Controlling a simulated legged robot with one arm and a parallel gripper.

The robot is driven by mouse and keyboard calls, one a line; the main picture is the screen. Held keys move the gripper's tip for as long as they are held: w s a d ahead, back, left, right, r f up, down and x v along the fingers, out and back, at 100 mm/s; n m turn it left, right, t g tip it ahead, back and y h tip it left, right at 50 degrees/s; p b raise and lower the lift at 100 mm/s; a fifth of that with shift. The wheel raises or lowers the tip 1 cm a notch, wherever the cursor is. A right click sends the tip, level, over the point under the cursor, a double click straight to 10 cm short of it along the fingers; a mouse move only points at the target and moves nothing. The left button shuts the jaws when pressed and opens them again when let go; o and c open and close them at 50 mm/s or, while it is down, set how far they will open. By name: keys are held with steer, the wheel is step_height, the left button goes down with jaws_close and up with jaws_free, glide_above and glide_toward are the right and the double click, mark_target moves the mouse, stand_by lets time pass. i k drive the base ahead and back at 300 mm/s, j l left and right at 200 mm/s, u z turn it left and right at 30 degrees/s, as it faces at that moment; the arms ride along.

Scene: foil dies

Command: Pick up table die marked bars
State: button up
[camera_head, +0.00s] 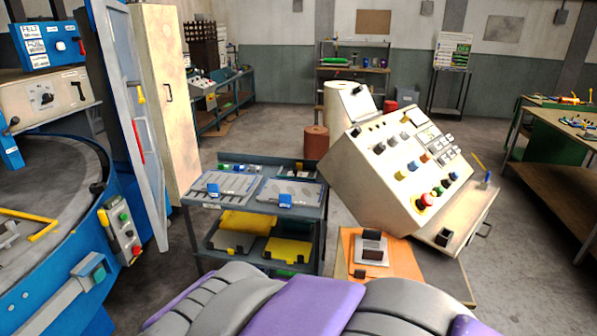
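Two flat grey dies lie side by side on top of a dark blue-grey metal table in the middle of the view. The left die (233,184) has long parallel stripes that look like bars, and a small blue block sits at its front. The right die (305,190) has rounded, leaf-like marks and a similar blue block. The dies' fine markings are too small to read. My gripper is not in view; only purple and grey parts of my own body show at the bottom.
The table (262,214) has yellow items (232,240) on its lower shelf. A blue machine (75,250) with an open door stands left. A beige control console (395,165) and an orange stand (357,240) are right. Open floor lies beyond.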

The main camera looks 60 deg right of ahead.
mark_target(223, 179)
steer(key=i+z, duration=0.15)
steer(key=z, duration=0.35)
steer(key=i+l+z, duration=0.1)
steer(key=z, duration=0.35)
steer(key=i+z, duration=0.15)
steer(key=z, duration=0.35)
steer(key=i+j+z, duration=0.15)
steer(key=z, duration=0.3)
steer(key=i+j+z, duration=0.25)
steer(key=i+j, duration=0.2)
steer(key=j, duration=0.2)
steer(key=i+j+z, duration=0.15)
steer(key=j, duration=0.2)
steer(key=i+j+z, duration=0.3)
steer(key=j, duration=0.45)
steer(key=i+j+z, duration=0.1)
steer(key=i+j, duration=0.15)
steer(key=j, duration=0.2)
steer(key=k+j, duration=0.1)
steer(key=k, duration=0.45)
steer(key=k+j, duration=0.1)
steer(key=k, duration=0.45)
